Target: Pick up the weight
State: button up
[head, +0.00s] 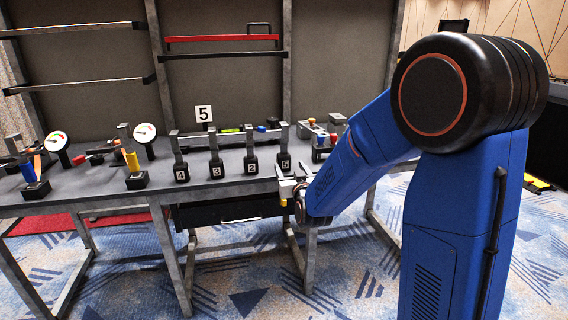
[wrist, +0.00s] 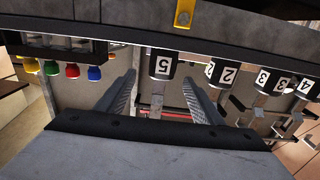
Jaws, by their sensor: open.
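Several black weights with grey upright stems stand in a row on the grey table, labelled 4 (head: 181,173), 3 (head: 216,168), 2 (head: 250,165) and 5 (head: 284,160). My gripper (head: 291,180) is at the table's front edge, just in front of the weight labelled 5. In the wrist view my gripper (wrist: 160,85) is open, with one finger on each side of the line to the weight labelled 5 (wrist: 162,66), which appears upside down. Nothing is held. Whether the fingers touch that weight I cannot tell.
Dial gauges (head: 145,132) and clamps are at left. Coloured knobs (wrist: 52,68) show beside my gripper in the wrist view.

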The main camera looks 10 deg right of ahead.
aim_at(281, 153)
jog(key=w, duration=1.2)
jog(key=shift+w+a, duration=0.2)
jog(key=shift+w, duration=0.05)
grip_shut()
